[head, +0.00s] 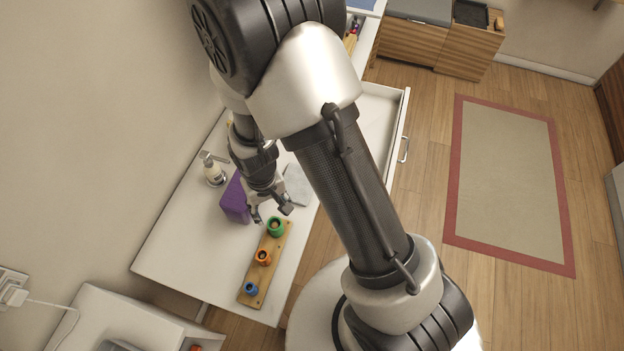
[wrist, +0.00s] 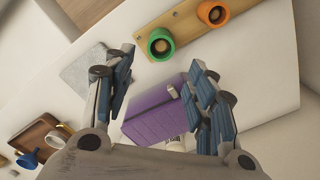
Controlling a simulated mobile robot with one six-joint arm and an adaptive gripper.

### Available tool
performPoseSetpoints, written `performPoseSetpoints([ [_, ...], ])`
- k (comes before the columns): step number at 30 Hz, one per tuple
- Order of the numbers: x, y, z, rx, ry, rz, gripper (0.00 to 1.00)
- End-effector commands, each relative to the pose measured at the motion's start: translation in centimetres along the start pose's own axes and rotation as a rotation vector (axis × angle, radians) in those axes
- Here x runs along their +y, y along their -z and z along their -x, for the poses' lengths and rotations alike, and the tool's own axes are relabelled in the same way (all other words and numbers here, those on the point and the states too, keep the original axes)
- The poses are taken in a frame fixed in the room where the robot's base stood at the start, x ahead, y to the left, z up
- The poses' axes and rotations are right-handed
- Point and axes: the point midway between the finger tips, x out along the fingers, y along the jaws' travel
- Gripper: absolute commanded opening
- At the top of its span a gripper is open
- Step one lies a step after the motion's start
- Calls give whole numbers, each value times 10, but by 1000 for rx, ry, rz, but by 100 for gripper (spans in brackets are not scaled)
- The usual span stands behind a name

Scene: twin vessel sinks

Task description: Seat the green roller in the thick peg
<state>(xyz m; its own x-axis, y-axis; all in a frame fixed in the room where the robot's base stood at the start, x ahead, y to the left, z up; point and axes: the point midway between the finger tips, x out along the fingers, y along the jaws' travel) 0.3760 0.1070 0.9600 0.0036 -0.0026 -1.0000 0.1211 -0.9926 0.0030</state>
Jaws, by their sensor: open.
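The green roller (head: 276,226) is a hollow ring on one end of a wooden board (head: 257,275). It also shows in the wrist view (wrist: 160,44), with a round wooden peg top visible inside its opening, so it sits around that peg. I cannot tell how deep it sits. An orange roller (head: 263,257) is around the middle peg and a blue roller (head: 251,289) is at the other end. My gripper (wrist: 160,75) is open, with nothing between its fingers. In the head view it is above the counter, close to the green roller's end of the board.
A purple box (head: 236,200) stands beside my gripper, with a soap bottle (head: 214,172) behind it. A grey slab (head: 298,185) lies on the white counter. A wooden tray (wrist: 35,138) shows at the left of the wrist view. Bare counter lies left of the board.

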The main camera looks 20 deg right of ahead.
Motion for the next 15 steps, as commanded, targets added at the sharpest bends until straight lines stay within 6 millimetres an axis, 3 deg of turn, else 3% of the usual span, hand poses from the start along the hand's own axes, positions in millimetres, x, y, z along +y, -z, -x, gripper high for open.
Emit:
performPoseSetpoints([
  [4,11,10,50,52,7,-15,51],
  [8,28,8,116,113,12,-35,51],
  [15,61,-29,222,225,10,-71,51],
])
